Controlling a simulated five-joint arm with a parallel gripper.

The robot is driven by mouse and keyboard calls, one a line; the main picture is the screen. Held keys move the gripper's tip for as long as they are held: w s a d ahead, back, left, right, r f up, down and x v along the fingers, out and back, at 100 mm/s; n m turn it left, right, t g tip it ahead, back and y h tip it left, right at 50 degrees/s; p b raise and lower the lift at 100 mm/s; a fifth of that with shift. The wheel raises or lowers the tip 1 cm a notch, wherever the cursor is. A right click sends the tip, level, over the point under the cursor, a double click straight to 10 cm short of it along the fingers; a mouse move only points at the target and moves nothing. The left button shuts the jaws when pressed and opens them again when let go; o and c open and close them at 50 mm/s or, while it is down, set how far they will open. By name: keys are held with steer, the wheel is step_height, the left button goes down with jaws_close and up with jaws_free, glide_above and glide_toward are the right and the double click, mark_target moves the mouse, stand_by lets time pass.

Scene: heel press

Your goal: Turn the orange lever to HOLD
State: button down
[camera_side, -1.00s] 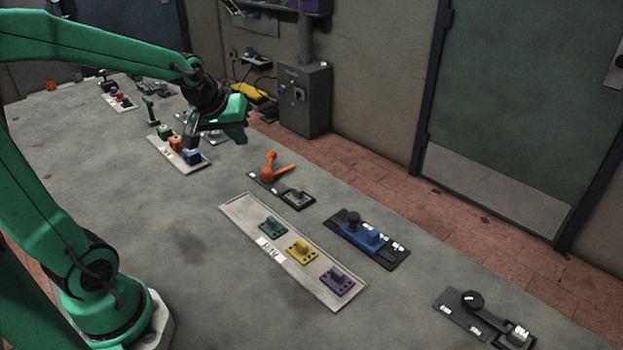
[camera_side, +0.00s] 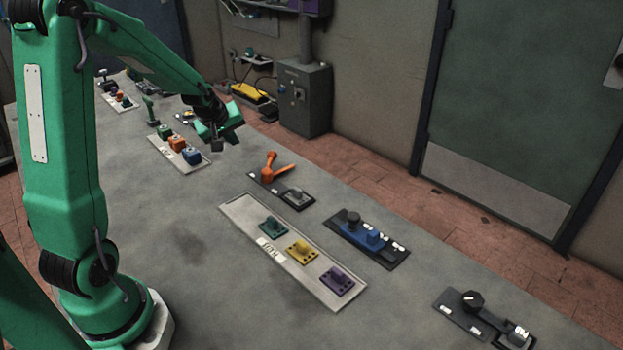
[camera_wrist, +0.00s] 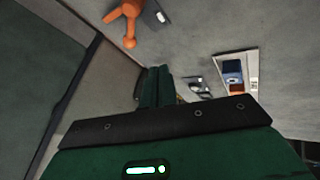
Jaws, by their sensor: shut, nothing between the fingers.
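The orange lever (camera_side: 275,168) stands on a dark base plate (camera_side: 266,186) near the middle of the table, with an arm slanting up and another reaching right. A grey block sits at the plate's right end. The lever also shows at the top of the wrist view (camera_wrist: 130,18), beside a small white label. My gripper (camera_side: 216,146) is shut and empty, above the table's far side, left of the lever and apart from it. Its fingers (camera_wrist: 155,85) show in the wrist view. No HOLD label can be read.
A pale tray with green, orange and blue blocks (camera_side: 192,155) lies just left of my gripper. A long tray with green, yellow and purple pieces (camera_side: 232,212) lies nearer. A blue lever unit (camera_side: 370,238) and a black lever unit (camera_side: 484,318) sit to the right.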

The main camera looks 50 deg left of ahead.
steer(key=shift+f, duration=0.1)
steer(key=x, duration=1)
steer(key=shift+w+d, duration=0.3)
steer(key=shift+d, duration=0.05)
steer(key=shift+w+d+f, duration=0.1)
steer(key=shift+w+d, duration=0.05)
steer(key=shift+w, duration=0.4)
steer(key=shift+w+d+f, duration=0.1)
steer(key=shift+w+d, duration=0.1)
steer(key=shift+w, duration=0.3)
steer(key=shift+w+d+f, duration=0.1)
steer(key=shift+w+d, duration=0.1)
steer(key=shift+w, duration=0.5)
